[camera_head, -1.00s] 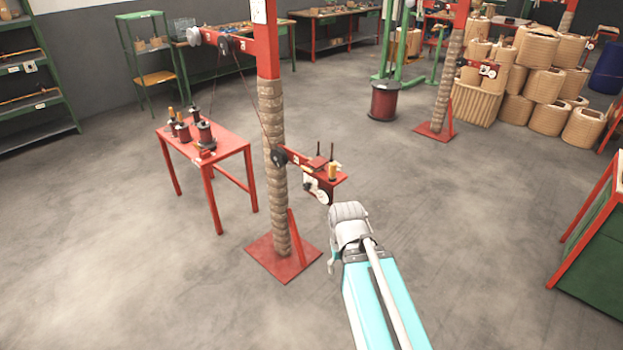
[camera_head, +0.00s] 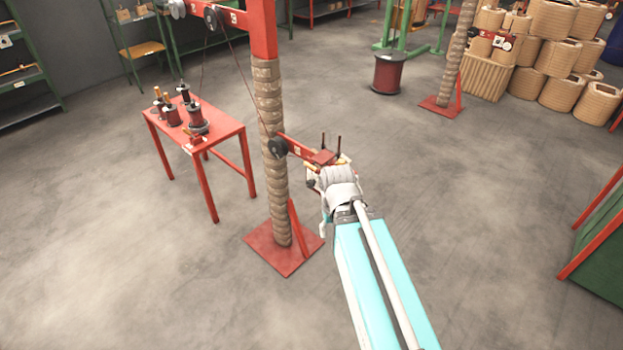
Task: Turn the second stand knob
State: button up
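The near stand (camera_head: 270,135) is a red post wrapped in tan cord on a red base plate. A red bracket (camera_head: 300,150) reaches right from it, with a dark round wheel (camera_head: 278,148) at its post end and two dark upright pins at its outer end. A farther stand (camera_head: 452,65) of the same kind, with a small red bracket (camera_head: 488,35), stands at the upper right. My gripper (camera_head: 334,182) is at the outer end of the near bracket, overlapping it in the picture. My wrist hides the fingers and most of the bracket's front fittings. Contact cannot be told.
A red table (camera_head: 218,122) with several dark spools stands left of the near stand. A dark red drum (camera_head: 388,74) stands behind. Several tan coils (camera_head: 548,50) are stacked at the upper right. A green and red bench (camera_head: 600,240) is at the right edge. Floor between is clear.

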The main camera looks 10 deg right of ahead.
jog(key=shift+w, duration=0.1)
jog(key=shift+a, duration=0.1)
dwell(0.3)
jog(key=w+f+n+t+h+b, duration=0.4)
jog(key=w+f+n+h+b, duration=0.55)
jog(key=w+n+b, duration=0.5)
jog(key=w+a+n+t+h+b, duration=0.5)
jog(key=a+n+b, duration=0.6)
jog(key=b, duration=0.3)
jog(key=shift+w+a+t, duration=0.5)
jog(key=shift+w+t, duration=0.35)
jog(key=shift+t, duration=0.05)
